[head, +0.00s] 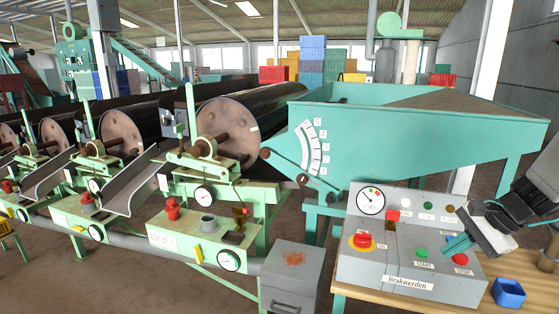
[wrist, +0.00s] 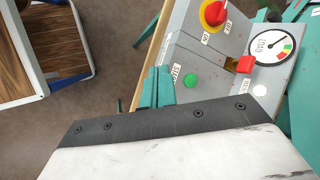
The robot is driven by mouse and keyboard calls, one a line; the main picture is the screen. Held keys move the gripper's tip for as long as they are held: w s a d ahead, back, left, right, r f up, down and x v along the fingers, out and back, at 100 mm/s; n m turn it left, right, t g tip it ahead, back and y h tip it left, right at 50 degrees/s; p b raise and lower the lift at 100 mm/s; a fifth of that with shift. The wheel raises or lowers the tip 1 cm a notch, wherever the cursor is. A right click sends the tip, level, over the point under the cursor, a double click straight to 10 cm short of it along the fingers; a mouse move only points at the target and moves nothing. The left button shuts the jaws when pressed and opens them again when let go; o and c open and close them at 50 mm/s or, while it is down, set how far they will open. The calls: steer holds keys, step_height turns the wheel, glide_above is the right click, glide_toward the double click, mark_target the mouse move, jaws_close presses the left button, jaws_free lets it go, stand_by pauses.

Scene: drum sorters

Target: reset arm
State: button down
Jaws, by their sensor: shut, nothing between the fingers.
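My gripper (head: 455,246) comes in from the right in the head view. Its teal fingers are together and empty, in front of the right part of the grey control box (head: 407,283) labelled Brakwerden. In the wrist view the shut fingers (wrist: 157,84) point up beside the green button (wrist: 190,80). The head view shows the green START button (head: 422,253) left of the fingers and the red STOP button (head: 460,258) just below them. The STOP button does not show in the wrist view. I cannot tell whether the fingers touch the box.
The box carries a load gauge (head: 370,201), a red switch (head: 392,215) and a red emergency knob on yellow (head: 362,240). A teal hopper (head: 420,135) and drums (head: 228,125) stand behind.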

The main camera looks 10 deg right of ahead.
steer(key=s+a+r+n+g+h, duration=0.1)
steer(key=s+a+r+n+h, duration=0.1)
steer(key=s+a+n, duration=0.4)
steer(key=s+a+r+n+g+h, duration=0.2)
steer(key=s+a+r+n, duration=0.3)
steer(key=a+n, duration=0.5)
steer(key=s+a, duration=0.2)
steer(key=a, duration=0.4)
steer(key=shift+r+n+h, duration=0.25)
steer(key=shift+n+h, duration=0.05)
steer(key=shift+n, duration=0.1)
